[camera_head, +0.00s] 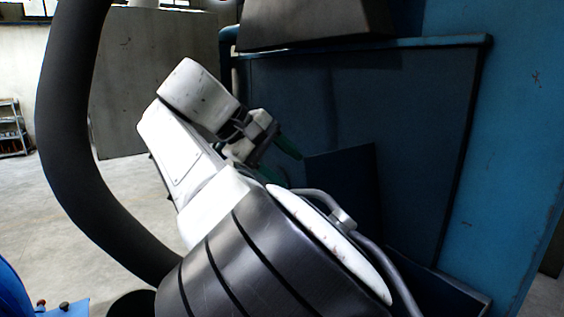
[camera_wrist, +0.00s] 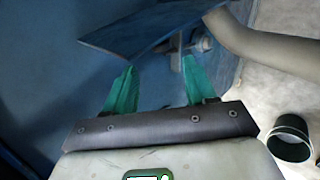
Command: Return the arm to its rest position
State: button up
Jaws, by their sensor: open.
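My gripper (camera_head: 279,160) shows in the head view at the end of my white arm, in front of a dark blue machine panel (camera_head: 400,120). In the wrist view my gripper (camera_wrist: 155,88) has two green fingers spread apart with nothing between them. A dark blue plate (camera_wrist: 140,35) lies beyond the fingertips in that view. My arm is folded, its white links rising from a dark ribbed joint. Part of the gripper is hidden behind the wrist in the head view.
A thick dark hose (camera_head: 62,110) curves down the left side. A blue column (camera_head: 515,150) stands at the right. A dark round container (camera_wrist: 289,138) stands on the floor in the wrist view. Shelves (camera_head: 12,128) stand far left, with open concrete floor before them.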

dwell(0.3)
notch_tip(320, 180, down, 26)
jog(key=a+n+y+b, duration=0.1)
jog(key=y+b, duration=0.1)
jog(key=y, duration=0.1)
jog(key=s+d+f+m+g+y, duration=0.1)
jog(key=s+d+f, duration=0.3)
jog(key=f, duration=0.5)
jog(key=s+d+f+g+y, duration=0.1)
jog(key=s+f+y, duration=0.1)
jog(key=s+f, duration=0.5)
jog(key=s+d+f+m+g+y+b, duration=0.15)
jog(key=s+d+f+m, duration=0.25)
jog(key=s+d+f, duration=0.95)
jog(key=s+d+m+b, duration=0.1)
jog(key=s+d, duration=0.4)
jog(key=s, duration=0.6)
jog(key=s+d+r+m+b, duration=0.1)
jog(key=s+d+m, duration=0.2)
jog(key=s, duration=0.8)
jog(key=shift+d+m+t+y, duration=0.35)
jog(key=shift+d+t, duration=0.1)
jog(key=shift+d, duration=0.6)
